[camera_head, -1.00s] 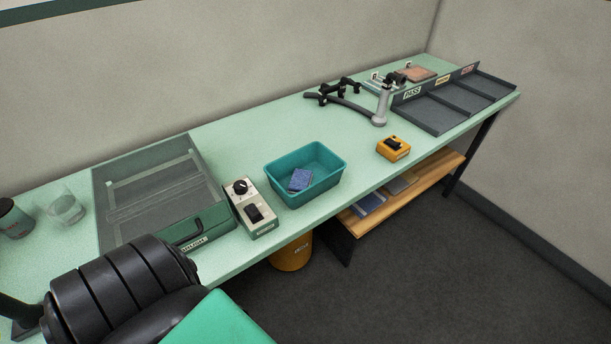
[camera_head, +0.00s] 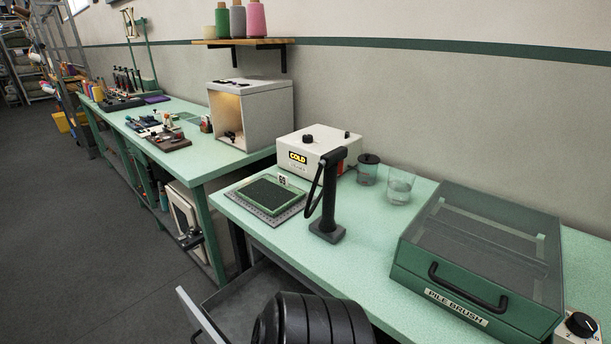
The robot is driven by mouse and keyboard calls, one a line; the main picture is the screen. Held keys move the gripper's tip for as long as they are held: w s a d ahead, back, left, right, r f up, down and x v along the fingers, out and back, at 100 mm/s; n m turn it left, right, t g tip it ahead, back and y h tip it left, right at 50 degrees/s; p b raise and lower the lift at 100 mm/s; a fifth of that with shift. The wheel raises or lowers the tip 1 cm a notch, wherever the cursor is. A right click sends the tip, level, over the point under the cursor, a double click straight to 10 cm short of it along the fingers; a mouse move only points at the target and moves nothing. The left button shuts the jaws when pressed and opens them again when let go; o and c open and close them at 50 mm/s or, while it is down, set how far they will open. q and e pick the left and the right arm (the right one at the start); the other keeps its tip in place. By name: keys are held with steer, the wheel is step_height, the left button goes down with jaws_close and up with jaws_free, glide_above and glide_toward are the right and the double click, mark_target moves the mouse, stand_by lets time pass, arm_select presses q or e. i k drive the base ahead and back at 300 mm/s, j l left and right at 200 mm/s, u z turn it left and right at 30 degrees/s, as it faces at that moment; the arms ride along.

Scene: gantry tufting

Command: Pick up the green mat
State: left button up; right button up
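A small dark green mat (camera_head: 269,194) with a lighter green edge lies flat on a grey perforated plate (camera_head: 245,206). The plate rests near the left end of the nearer light green bench, and a small tag reading 59 stands at the mat's back edge. Nothing is touching the mat from above. Neither of my grippers is in view. Only a black ribbed part, which looks like my own arm, shows at the bottom middle.
A black stand with a cord (camera_head: 327,228) stands just right of the mat. A white box marked COLD (camera_head: 316,150) is behind it. A cup (camera_head: 368,172), a glass (camera_head: 400,186) and a green pile-brush case (camera_head: 478,262) stand further right. An open drawer (camera_head: 243,305) juts out below.

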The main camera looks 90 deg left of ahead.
mark_target(270, 195)
steer(key=k+u, duration=0.1)
steer(key=u, duration=1.4)
